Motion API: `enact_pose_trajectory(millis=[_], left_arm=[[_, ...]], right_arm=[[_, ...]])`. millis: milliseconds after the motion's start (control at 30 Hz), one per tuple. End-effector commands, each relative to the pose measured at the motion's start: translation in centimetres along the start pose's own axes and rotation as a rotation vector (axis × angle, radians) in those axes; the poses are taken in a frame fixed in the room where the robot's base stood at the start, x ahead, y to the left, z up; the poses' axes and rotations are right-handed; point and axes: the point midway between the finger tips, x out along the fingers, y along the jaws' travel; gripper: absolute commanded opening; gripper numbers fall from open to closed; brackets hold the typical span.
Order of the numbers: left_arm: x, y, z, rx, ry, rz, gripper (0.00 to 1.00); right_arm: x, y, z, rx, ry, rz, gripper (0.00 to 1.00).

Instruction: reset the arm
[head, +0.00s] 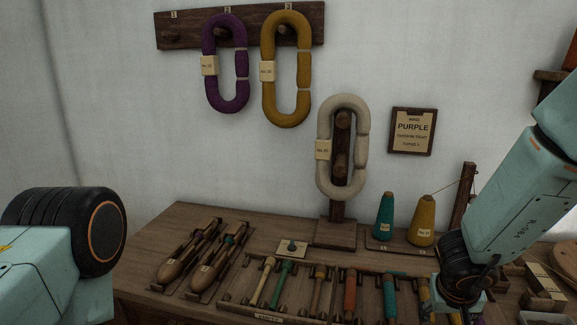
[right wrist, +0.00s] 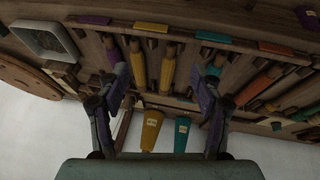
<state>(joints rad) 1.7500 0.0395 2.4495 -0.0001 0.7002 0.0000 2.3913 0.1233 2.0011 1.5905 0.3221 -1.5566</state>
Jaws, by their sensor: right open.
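My right gripper (head: 462,302) hangs from its arm at the lower right of the head view, over the right part of the bobbin rack (head: 262,317). In the right wrist view its two fingers (right wrist: 163,88) stand wide apart with nothing between them. I cannot tell whether the fingers touch the rack. Part of my left arm shows at the left of the head view, but its gripper is out of frame.
Purple (head: 211,88) and mustard (head: 268,95) hanks hang on the wall pegs. A cream hank (head: 322,173) hangs on a stand. Two wooden shuttles (head: 177,268) lie on the bench (head: 170,225) at left. A sign (head: 412,131) reads PURPLE. A post (head: 461,193) stands by the right arm.

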Motion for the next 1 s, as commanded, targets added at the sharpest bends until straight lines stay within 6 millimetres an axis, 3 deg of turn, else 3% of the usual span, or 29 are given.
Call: enact_pose_trajectory(millis=[367,600,767,1000], left_arm=[[0.0,0.0,0.0,0.0,-0.001,0.0,0.61],[0.0,0.0,0.0,0.0,0.0,0.0,0.61],[0.0,0.0,0.0,-0.001,-0.001,0.0,0.61],[0.0,0.0,0.0,-0.001,-0.001,0.0,0.61]], right_arm=[[0.1,0.8,-0.6,0.167,0.024,0.035,0.66],[0.2,1.8,0.1,0.23,0.078,0.077,0.66],[1.6,1.8,3.0,0.218,0.107,0.091,0.66],[4.3,-0.4,10.7,0.135,0.079,0.012,0.66]])
